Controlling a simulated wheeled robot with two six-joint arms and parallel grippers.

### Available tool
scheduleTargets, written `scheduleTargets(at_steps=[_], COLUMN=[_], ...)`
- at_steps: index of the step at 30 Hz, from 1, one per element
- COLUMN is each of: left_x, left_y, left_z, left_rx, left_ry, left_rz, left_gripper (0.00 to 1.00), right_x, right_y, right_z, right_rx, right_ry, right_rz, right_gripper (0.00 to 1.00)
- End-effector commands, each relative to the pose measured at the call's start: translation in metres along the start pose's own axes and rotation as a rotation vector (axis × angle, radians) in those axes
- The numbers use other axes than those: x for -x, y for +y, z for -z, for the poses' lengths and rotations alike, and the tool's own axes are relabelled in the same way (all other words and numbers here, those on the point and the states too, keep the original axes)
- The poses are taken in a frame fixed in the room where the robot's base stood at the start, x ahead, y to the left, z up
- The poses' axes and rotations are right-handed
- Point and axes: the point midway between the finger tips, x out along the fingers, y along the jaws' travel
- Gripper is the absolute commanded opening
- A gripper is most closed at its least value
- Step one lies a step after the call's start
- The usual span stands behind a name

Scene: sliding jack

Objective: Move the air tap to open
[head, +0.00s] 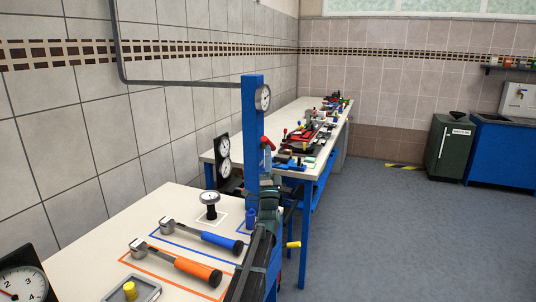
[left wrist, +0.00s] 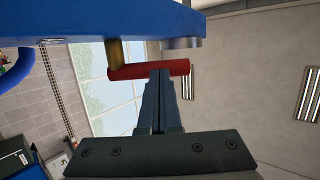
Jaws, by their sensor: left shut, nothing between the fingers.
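The air tap's red lever (head: 267,143) shows on the right side of a blue post (head: 252,130), below a round gauge. In the left wrist view the red lever (left wrist: 148,70) lies crosswise, on a brass-coloured stem (left wrist: 115,54) under the blue post (left wrist: 90,22). My left gripper (head: 267,170) is beside the post, pointing up at the lever. Its fingers (left wrist: 161,75) are shut and empty, with the tips at the lever's right half. I cannot tell whether they touch it. My right gripper is not in view.
A second bench (head: 285,120) behind carries many tools. A green cabinet (head: 450,150) stands far right. The floor on the right is clear.

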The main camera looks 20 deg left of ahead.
Motion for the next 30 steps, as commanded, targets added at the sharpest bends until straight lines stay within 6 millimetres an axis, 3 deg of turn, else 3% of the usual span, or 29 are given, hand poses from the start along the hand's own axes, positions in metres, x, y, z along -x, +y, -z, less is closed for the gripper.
scheduleTargets(at_steps=[8, 24, 27, 30], left_x=[-0.014, -0.052, -0.055, -0.055], left_y=[-0.014, -0.022, -0.018, -0.013], left_z=[0.004, 0.013, 0.014, 0.015], left_rx=[-0.035, -0.162, -0.180, -0.183], left_ry=[-0.001, -0.002, -0.001, 0.000], left_rz=[-0.128, -0.603, -0.666, -0.682], left_gripper=[0.00, 0.00, 0.00, 0.00], right_x=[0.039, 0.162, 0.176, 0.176], right_y=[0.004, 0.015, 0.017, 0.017], right_z=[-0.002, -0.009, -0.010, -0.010], right_rx=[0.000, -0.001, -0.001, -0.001], right_ry=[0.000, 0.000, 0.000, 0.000], right_rz=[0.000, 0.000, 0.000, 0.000], right_gripper=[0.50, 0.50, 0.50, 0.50])
